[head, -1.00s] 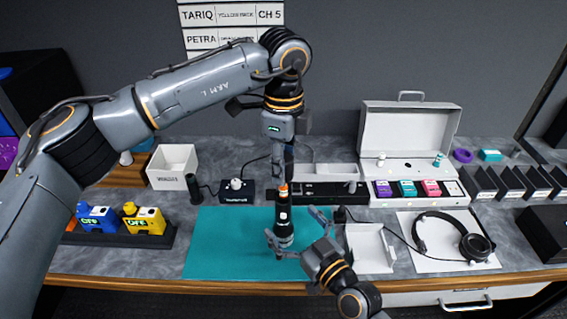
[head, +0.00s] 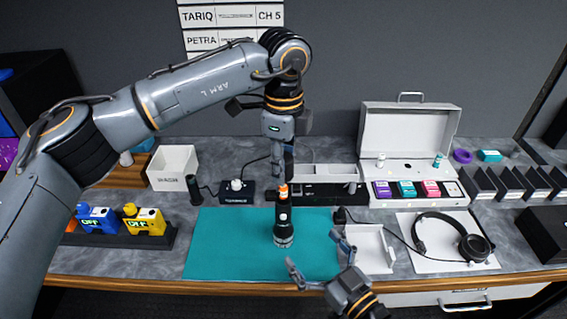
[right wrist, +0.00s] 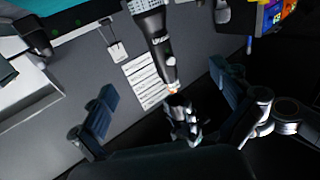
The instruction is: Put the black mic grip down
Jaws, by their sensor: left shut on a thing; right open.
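The black mic grip (head: 283,218) hangs upright over the teal mat (head: 225,245), with an orange band at its top and its wider end down. My left gripper (head: 283,182) is shut on its upper end. Whether its lower end touches the mat is unclear. My right gripper (head: 318,260) is open and empty, to the lower right of the mic grip and apart from it. In the right wrist view the mic grip (right wrist: 158,45) shows beyond the open right fingers, with my left gripper (right wrist: 175,105) at its orange end.
A white open tray (head: 370,250) and headphones (head: 455,235) on a white sheet lie right of the mat. Blue and yellow packs (head: 145,220) stand in a dark holder on the left. A black receiver (head: 320,195) lies behind the mat. The mat's left part is clear.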

